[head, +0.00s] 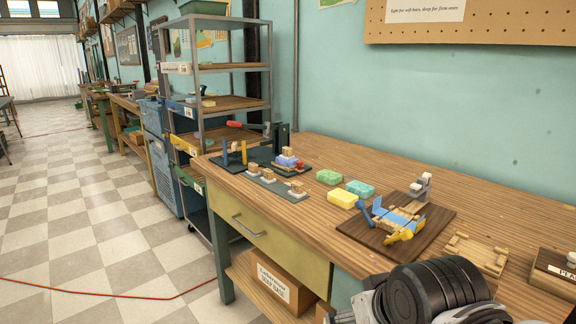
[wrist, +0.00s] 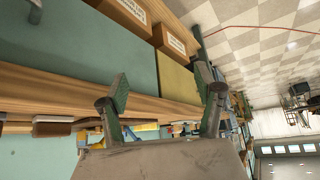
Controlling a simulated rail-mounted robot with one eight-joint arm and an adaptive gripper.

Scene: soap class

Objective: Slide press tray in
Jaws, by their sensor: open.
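The soap press (head: 431,215) stands on a dark brown board on the workbench, with a grey upright at its back right. Light blue and pale wood parts (head: 397,216) lie at its middle; which of them is the press tray, and how far in it sits, I cannot tell. A blue handle (head: 366,215) is at its left and a yellow handle (head: 402,236) at its front. My gripper (wrist: 161,88) is open and empty in the wrist view, its two green-padded fingers wide apart, clear of the press. My arm fills the bottom right of the head view.
A pale wooden frame (head: 477,254) lies right of the press. Yellow (head: 343,199), green (head: 329,177) and teal (head: 360,188) soap bars lie left of it. A grey strip (head: 262,180) holds stamps. A metal shelf (head: 229,103) stands beyond the bench.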

